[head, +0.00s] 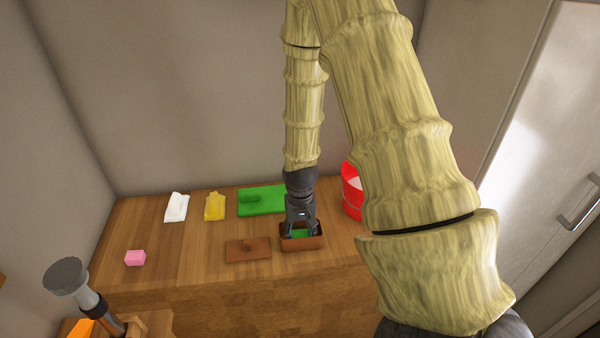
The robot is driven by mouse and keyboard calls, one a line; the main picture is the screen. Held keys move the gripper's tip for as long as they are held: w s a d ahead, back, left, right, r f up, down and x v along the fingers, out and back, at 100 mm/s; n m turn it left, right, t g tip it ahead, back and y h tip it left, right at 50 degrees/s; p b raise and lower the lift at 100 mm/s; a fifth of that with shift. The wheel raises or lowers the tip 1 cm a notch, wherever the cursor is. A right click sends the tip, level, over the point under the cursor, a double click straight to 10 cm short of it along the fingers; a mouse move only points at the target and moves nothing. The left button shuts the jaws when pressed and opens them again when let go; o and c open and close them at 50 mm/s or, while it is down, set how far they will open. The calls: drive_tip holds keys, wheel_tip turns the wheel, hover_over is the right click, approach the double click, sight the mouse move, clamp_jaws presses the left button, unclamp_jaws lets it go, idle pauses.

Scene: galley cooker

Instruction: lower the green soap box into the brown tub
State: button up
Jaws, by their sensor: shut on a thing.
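The brown tub (302,244) stands on the wooden counter, below the end of my arm. My gripper (301,230) points down into the tub and is shut on the green soap box (299,234). A small part of the green box shows between the fingers, within the tub's rim. The fingers hide much of the box, and I cannot tell whether it touches the tub's floor.
A brown lid-like slab (247,250) lies left of the tub. A green board (262,200) lies behind, a red container (352,190) at right. Yellow (214,207) and white (176,207) items and a pink block (135,258) are at left. The wooden counter (190,262) has free room at front left.

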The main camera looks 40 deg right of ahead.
sight(300, 233)
drive_tip(key=shift+f, duration=0.5)
idle(0.3)
drive_tip(key=o, duration=1)
wheel_tip(300, 233, up, 12)
idle(0.4)
